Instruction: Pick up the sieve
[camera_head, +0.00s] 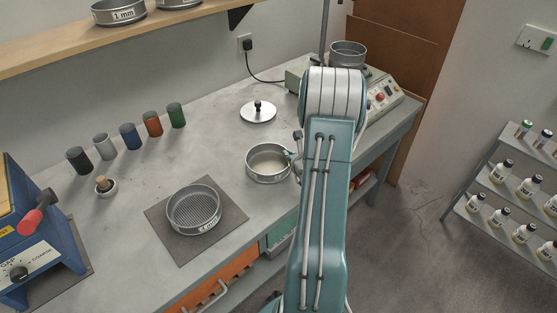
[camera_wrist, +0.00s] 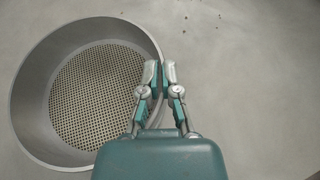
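A round metal sieve (camera_head: 268,176) with low walls stands on the bench, just left of my arm in the head view. In the wrist view the sieve (camera_wrist: 32,95) fills the left side, with its perforated mesh (camera_wrist: 98,95) facing up. My gripper (camera_wrist: 160,72) is at the sieve's right wall, its two fingers close together with the thin rim between them. In the head view my gripper (camera_head: 292,156) is partly hidden by my arm. Whether the sieve is lifted at all cannot be told.
Another sieve (camera_head: 193,209) rests on a dark mat (camera_head: 165,226). A round lid (camera_head: 258,111) lies behind. Several coloured cups (camera_head: 130,137) stand at the wall. A shaker (camera_head: 383,97) is behind my arm, a blue machine (camera_head: 40,245) at left. Bare bench (camera_head: 195,160) lies between.

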